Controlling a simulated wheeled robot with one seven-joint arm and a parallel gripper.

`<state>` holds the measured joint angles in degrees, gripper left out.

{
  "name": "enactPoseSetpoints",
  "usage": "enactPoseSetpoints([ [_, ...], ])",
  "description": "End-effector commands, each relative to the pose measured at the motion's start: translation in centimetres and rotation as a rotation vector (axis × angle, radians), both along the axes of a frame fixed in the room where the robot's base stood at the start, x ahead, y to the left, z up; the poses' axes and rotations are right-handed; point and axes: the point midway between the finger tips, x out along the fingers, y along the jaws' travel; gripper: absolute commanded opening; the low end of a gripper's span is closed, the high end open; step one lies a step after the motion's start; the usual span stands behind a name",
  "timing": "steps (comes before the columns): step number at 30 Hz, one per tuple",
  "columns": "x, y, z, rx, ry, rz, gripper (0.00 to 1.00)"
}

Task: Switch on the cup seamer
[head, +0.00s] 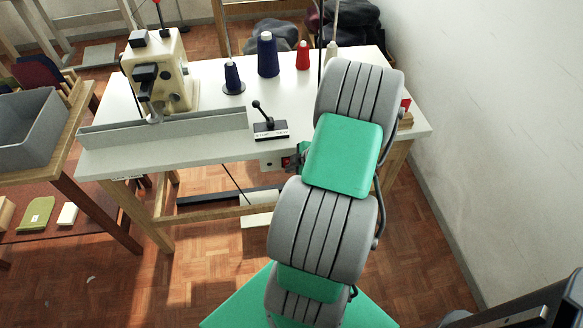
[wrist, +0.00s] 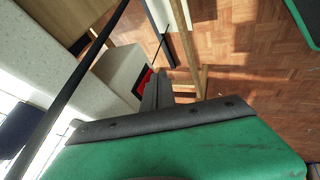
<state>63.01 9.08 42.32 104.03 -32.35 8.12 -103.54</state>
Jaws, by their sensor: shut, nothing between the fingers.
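The cream sewing machine (head: 160,75) stands at the left of the white table in the head view. I cannot tell from any readable label whether it is the cup seamer. A pale switch box (head: 270,163) with a red part hangs under the table's front edge. The box (wrist: 118,70) and its red part (wrist: 143,83) also show in the wrist view. My gripper (wrist: 157,78) is shut and empty, with its fingertips close beside the red part, which they partly cover. I cannot tell whether they touch. In the head view my arm hides most of the gripper.
A black lever on a labelled base (head: 270,130) stands near the white table's (head: 210,150) front edge. Blue cones (head: 268,55) and a red cone (head: 303,56) stand behind it. A grey bin (head: 35,130) sits at left. A wall (head: 480,120) is at right. Thin dark rod crosses the wrist view.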

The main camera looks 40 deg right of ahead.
Motion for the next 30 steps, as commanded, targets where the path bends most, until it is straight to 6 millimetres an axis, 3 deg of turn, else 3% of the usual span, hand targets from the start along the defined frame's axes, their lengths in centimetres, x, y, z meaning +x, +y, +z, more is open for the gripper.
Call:
enactPoseSetpoints([
  [5, 0.4, -0.3, -0.7, -0.002, -0.002, 0.001, 0.0],
  [22, 0.3, -0.3, 1.4, -0.001, -0.001, 0.0, 0.0],
  [30, 0.3, -0.3, 1.5, -0.001, -0.001, 0.0, 0.0],
])
